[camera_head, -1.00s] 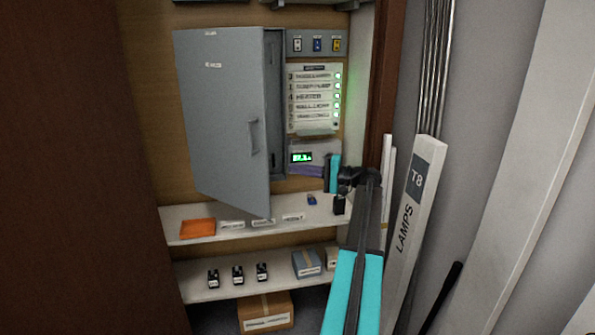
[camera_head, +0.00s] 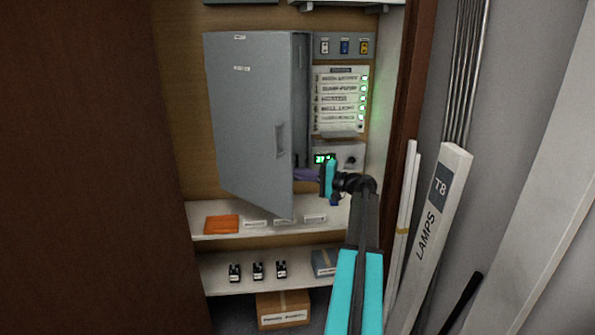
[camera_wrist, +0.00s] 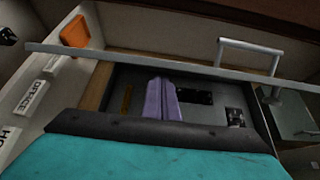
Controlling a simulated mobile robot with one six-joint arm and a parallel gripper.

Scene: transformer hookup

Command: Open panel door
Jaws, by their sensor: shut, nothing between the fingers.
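The grey panel door (camera_head: 250,110) stands part-way open, hinged at its left, with its free edge at the right toward me. Its handle (camera_head: 280,140) is on the front face near that edge; it also shows in the wrist view (camera_wrist: 250,45). My gripper (camera_head: 304,174), with purple fingers, is just right of the door's free edge, low beside the opening. Its fingertips are partly hidden by the door's edge. In the wrist view my purple fingers (camera_wrist: 161,98) are together and empty, with the door edge (camera_wrist: 150,58) crossing beyond them. I cannot tell whether they touch the door.
A labelled switch panel (camera_head: 341,100) with green lights is right of the door. The shelf (camera_head: 260,233) below holds an orange item (camera_head: 221,224) and label cards. A lamp box (camera_head: 437,205) and poles stand at right, beside my arm.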

